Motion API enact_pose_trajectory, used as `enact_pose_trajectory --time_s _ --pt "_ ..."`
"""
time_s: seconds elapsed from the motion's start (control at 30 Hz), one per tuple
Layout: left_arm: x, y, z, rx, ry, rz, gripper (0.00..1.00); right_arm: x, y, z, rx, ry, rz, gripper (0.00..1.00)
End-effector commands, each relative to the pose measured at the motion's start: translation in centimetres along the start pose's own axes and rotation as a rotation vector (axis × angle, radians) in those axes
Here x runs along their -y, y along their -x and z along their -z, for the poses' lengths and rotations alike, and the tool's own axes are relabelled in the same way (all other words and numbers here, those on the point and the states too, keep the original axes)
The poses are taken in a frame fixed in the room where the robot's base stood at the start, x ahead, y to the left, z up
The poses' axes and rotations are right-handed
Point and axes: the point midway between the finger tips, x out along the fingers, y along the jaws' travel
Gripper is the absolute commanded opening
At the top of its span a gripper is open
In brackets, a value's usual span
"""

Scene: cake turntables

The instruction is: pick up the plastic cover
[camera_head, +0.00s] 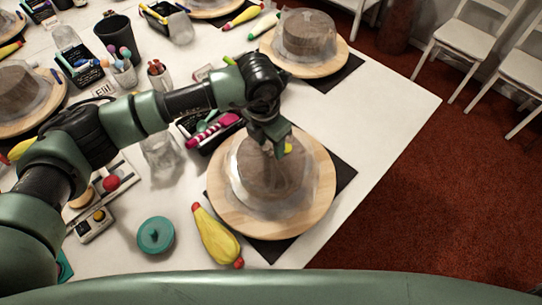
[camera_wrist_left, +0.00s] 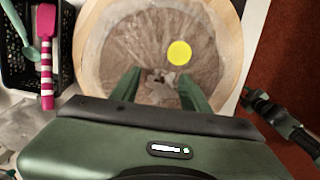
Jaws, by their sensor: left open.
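A clear plastic cover (camera_head: 243,187) is draped over a round brown cake on a wooden turntable (camera_head: 312,209). In the left wrist view the cover (camera_wrist_left: 130,45) spreads over the cake, with a yellow round spot (camera_wrist_left: 179,53) on top. My left gripper (camera_head: 275,148) is over the top of the covered cake, fingers pointing down. In the left wrist view its two fingers (camera_wrist_left: 160,88) are apart, with a crumpled bit of plastic showing between or just beyond them. I cannot tell whether they touch it. My right gripper is not identifiable in the head view.
A yellow piping bag (camera_head: 216,238) and a teal round lid (camera_head: 155,235) lie in front left of the turntable. A black basket (camera_head: 208,130) with a pink striped tool stands beside it. Another covered cake (camera_head: 305,36) is behind.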

Motion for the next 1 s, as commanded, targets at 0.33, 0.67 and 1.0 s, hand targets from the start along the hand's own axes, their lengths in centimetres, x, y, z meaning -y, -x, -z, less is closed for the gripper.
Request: enact_pose_trajectory --time_s 0.33,0.67,1.0 --pt "0.01 0.02 -0.01 0.0 0.0 0.0 0.0 0.03 -0.05 -0.32 0.005 -0.001 0.0 0.36" --pt "0.0 0.04 -0.01 0.0 0.0 0.0 0.0 0.03 -0.03 -0.63 0.01 -0.002 0.0 0.36" --pt "-0.01 0.05 -0.01 0.0 0.0 0.0 0.0 0.02 -0.03 -0.68 0.011 -0.003 0.0 0.36"
